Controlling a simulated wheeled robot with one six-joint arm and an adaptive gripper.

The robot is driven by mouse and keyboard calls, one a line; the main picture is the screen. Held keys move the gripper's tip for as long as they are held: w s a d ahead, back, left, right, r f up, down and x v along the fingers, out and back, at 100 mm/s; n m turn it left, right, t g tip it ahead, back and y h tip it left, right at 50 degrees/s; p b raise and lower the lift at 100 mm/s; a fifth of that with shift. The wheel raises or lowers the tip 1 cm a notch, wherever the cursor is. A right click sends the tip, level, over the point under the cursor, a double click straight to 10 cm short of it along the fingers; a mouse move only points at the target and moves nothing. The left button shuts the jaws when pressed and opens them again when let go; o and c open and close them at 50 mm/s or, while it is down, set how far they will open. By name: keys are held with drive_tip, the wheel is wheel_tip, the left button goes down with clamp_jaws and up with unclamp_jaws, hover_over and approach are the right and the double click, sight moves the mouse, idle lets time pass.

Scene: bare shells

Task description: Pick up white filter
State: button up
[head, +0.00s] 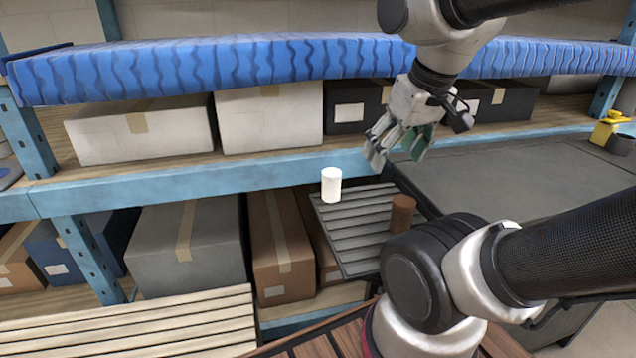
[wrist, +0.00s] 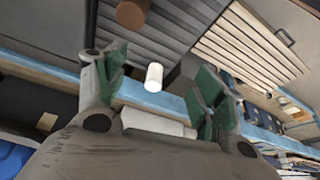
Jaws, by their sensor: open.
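The white filter (head: 331,185) is a small white cylinder standing upright near the far left corner of a grey slatted surface (head: 352,250). In the wrist view the white filter (wrist: 154,76) shows ahead, between the two fingers in the picture, with a gap to both. My gripper (head: 389,155) is open and empty, above and to the right of the filter in the head view. Its green-padded fingers also show spread apart in the wrist view (wrist: 160,85). Nothing hides the filter.
A brown cylinder (head: 402,213) stands on the same slatted surface, right of the filter. A blue-framed shelf (head: 180,187) with boxes (head: 268,118) runs behind. A dark flat top (head: 500,180) lies to the right. A pale slatted surface (head: 130,325) is at lower left.

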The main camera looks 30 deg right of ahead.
drive_tip(key=m+g, duration=0.4)
drive_tip(key=m, duration=1.4)
hover_over(330, 185)
drive_tip(key=w+d, duration=0.1)
drive_tip(key=w, duration=0.1)
wheel_tip(330, 185, down, 10)
drive_tip(key=shift+d+r, duration=0.1)
drive_tip(key=shift+w+f, duration=0.15)
drive_tip(key=shift+f, duration=0.2)
wheel_tip(330, 185, down, 8)
drive_tip(key=shift+r, duration=0.25)
drive_tip(key=shift+c, duration=0.4)
drive_tip(key=c, duration=1)
